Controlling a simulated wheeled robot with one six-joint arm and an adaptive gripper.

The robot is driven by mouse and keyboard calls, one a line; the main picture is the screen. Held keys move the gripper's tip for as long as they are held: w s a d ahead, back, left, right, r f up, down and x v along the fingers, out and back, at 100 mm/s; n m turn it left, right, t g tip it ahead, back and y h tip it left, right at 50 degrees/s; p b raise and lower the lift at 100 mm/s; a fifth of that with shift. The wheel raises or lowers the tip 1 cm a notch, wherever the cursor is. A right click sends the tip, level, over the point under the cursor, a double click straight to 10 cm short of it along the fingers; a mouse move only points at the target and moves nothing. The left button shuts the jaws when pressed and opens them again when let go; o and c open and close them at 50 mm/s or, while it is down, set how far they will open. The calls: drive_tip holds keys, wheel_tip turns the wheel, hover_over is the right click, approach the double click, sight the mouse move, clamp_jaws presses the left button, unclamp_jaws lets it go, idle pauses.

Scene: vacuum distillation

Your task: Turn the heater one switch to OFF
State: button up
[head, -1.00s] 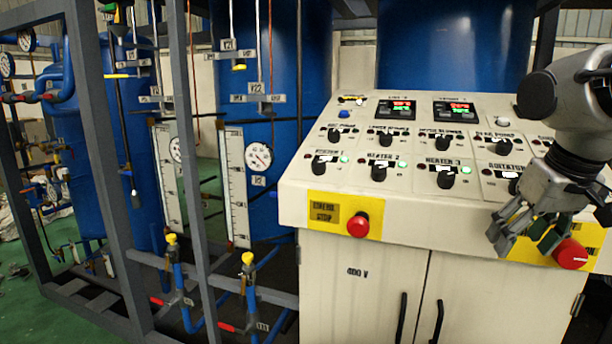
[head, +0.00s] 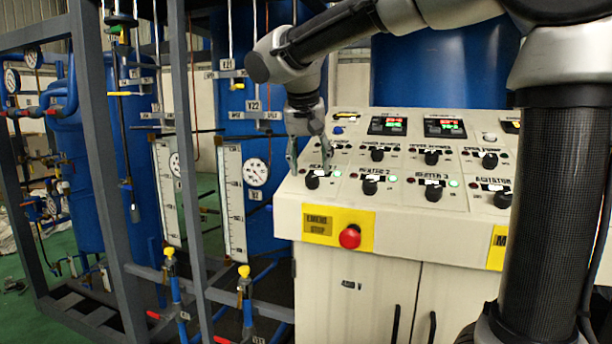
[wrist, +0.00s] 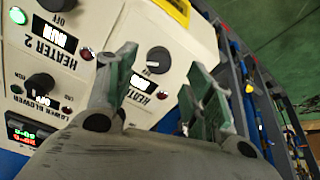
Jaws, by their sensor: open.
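The heater one switch (head: 312,181) is a black rotary knob at the left end of the lower row on the cream panel. A green light (head: 337,173) glows beside it. The knob also shows in the wrist view (wrist: 158,60), upper middle, apparently with a pale pointer mark; I cannot tell its exact setting. My gripper (head: 308,163) points down just above and behind the knob. In the wrist view my gripper (wrist: 163,80) has its two green-padded fingers spread, with the knob showing in the gap between them. No contact is clear.
The heater two knob (head: 370,186) is close to the right, with further knobs beyond. A red emergency stop (head: 350,237) sits on the front face below. Left of the panel stand a grey frame post (head: 190,150) and a gauge (head: 256,171).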

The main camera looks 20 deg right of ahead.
sight(311, 177)
drive_tip(key=x, duration=0.4)
drive_tip(key=shift+d, duration=0.1)
drive_tip(key=c, duration=1)
drive_tip(key=shift+n, duration=0.4)
drive_tip(key=n, duration=0.5)
drive_tip(key=shift+n, duration=0.3)
drive_tip(key=n, duration=0.5)
drive_tip(key=shift+g, duration=0.3)
drive_tip(key=shift+n, duration=0.4)
